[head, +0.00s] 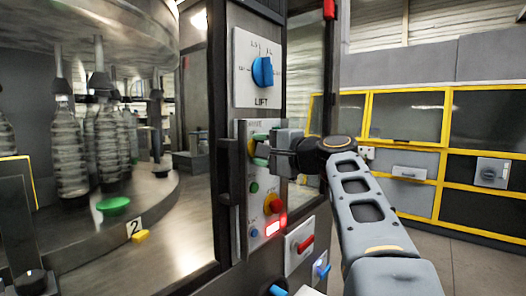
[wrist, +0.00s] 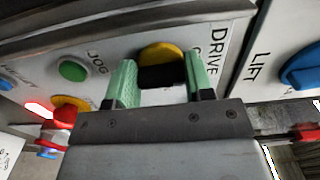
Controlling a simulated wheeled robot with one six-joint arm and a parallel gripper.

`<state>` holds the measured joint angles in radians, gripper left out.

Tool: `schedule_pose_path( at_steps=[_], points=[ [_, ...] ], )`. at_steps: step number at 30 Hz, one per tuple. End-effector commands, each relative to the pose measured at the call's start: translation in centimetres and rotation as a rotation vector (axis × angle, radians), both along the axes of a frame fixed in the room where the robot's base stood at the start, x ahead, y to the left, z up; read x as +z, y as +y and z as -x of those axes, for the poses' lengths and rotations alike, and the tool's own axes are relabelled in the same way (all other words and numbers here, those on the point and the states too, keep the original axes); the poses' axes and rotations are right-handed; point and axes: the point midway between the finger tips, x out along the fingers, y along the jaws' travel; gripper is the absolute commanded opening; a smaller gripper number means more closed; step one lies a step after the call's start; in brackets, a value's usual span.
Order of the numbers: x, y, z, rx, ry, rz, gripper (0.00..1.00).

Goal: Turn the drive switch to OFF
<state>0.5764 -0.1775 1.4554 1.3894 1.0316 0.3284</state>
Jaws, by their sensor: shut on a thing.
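The drive switch (wrist: 162,72) shows in the wrist view as a black handle on a yellow round plate, under the word DRIVE. My gripper (wrist: 161,80) has its two green fingers on either side of the black handle and is shut on it. The handle's front edge lies between the fingers; the OFF mark and the exact handle angle are hard to read. In the head view my gripper (head: 263,149) reaches the upper part of the grey control panel from the right, and the switch's yellow plate (head: 251,147) is mostly hidden by it.
A blue LIFT knob (head: 263,71) sits on the plate above. Below the switch are a green JOG button (wrist: 73,70), a red mushroom button (head: 273,204) on yellow, and a lit red lamp (head: 275,226). A red handle (head: 305,243) is lower right. Bottles stand behind glass at left.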

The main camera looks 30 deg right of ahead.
Motion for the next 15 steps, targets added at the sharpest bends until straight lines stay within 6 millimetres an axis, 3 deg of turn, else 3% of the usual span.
schedule_pose_path(
  at_steps=[6, 7, 15],
  points=[
    [-0.01, -0.02, -0.01, -0.001, 0.0, 0.003, 0.24],
    [-0.01, -0.02, -0.01, -0.001, 0.0, 0.003, 0.51],
    [0.0, -0.01, 0.0, 0.0, 0.0, 0.001, 0.74]
  ],
)
